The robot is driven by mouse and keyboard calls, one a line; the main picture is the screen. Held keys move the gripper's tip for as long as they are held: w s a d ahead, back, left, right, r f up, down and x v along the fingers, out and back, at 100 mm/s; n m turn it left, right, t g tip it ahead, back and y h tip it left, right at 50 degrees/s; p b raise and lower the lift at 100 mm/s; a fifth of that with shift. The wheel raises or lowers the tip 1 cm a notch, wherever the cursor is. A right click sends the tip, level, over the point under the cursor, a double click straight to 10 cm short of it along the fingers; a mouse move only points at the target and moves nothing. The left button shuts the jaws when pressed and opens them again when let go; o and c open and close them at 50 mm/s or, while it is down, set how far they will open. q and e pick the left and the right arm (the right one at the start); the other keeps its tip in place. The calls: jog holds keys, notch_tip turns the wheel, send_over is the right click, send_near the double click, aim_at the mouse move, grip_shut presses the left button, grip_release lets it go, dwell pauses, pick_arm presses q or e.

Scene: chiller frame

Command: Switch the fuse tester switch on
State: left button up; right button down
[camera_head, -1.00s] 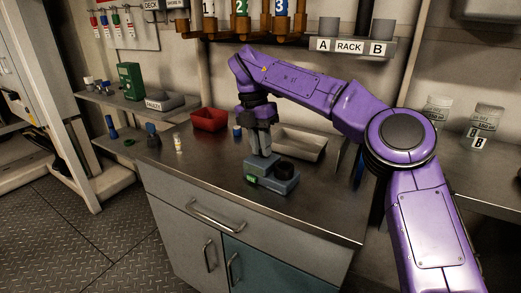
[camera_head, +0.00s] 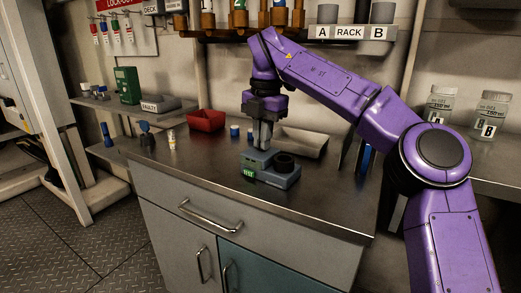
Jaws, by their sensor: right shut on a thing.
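The fuse tester (camera_head: 280,178) is a blue-grey box near the front edge of the steel counter. It has a round black part (camera_head: 284,162) on top at the right and a small lit green display (camera_head: 249,174) at its front left. My right gripper (camera_head: 264,147) comes down from above onto the tester's top, left of and behind the black part. Its fingers are shut on a small part there, which looks to be the tester's switch; the fingers hide it. My left gripper is out of view.
A red bin (camera_head: 206,121), small blue-capped containers (camera_head: 235,132) and a shallow metal tray (camera_head: 303,142) stand behind the tester. A white-and-yellow bottle (camera_head: 172,139) stands to the left. The counter's front left is clear.

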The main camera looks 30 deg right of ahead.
jog(key=c, duration=1.5)
grip_release()
jog(key=r+p, duration=0.2)
jog(key=r, duration=0.1)
jog(key=r+p, duration=0.2)
jog(key=r, duration=0.2)
jog(key=r+p, duration=0.2)
jog(key=r, duration=0.1)
jog(key=shift+s+d+r, duration=0.2)
jog(key=shift+s, duration=0.2)
